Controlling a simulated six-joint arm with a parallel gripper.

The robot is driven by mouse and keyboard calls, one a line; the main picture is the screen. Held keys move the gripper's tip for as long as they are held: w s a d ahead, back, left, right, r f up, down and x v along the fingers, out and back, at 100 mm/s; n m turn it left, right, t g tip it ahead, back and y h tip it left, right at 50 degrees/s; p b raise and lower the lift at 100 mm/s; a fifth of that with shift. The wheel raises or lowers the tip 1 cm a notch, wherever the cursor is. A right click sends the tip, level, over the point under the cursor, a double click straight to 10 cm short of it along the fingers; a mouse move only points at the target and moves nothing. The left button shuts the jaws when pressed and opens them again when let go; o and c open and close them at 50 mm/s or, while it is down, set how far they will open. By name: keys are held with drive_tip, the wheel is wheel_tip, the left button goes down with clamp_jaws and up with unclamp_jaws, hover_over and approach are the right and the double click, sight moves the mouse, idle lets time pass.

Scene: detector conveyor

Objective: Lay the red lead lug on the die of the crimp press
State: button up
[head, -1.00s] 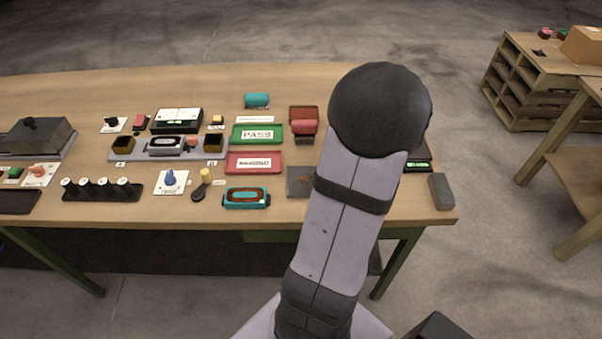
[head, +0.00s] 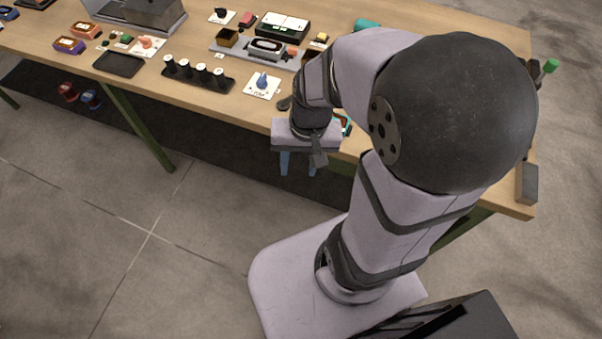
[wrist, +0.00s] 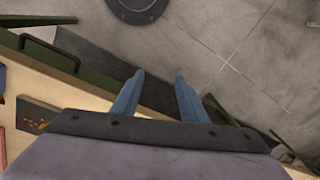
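My gripper (head: 298,167) is in front of the bench's front edge, with its blue fingers pointing down past the edge. In the wrist view my gripper (wrist: 160,77) has its two fingers apart with nothing between them, and floor shows below. I cannot pick out the red lead lug or the crimp press die for sure in either view. A grey machine (head: 150,12) stands on the far left of the bench, cut off by the top of the picture. My arm hides the right part of the bench.
The wooden bench (head: 205,100) has a row of black posts (head: 198,75), a blue-knob card (head: 262,84) and a grey rail with a meter (head: 266,48). A dark plate with orange marks (wrist: 40,117) lies near the bench edge. A grey block (head: 527,184) sits at the right corner.

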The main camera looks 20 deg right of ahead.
drive_tip(key=s+n, duration=0.1)
drive_tip(key=n, duration=0.2)
drive_tip(key=s+n+h, duration=0.1)
drive_tip(key=shift+s+a+f+g, duration=0.1)
drive_tip(key=shift+s+a+g, duration=0.2)
drive_tip(key=shift+s+a, duration=0.05)
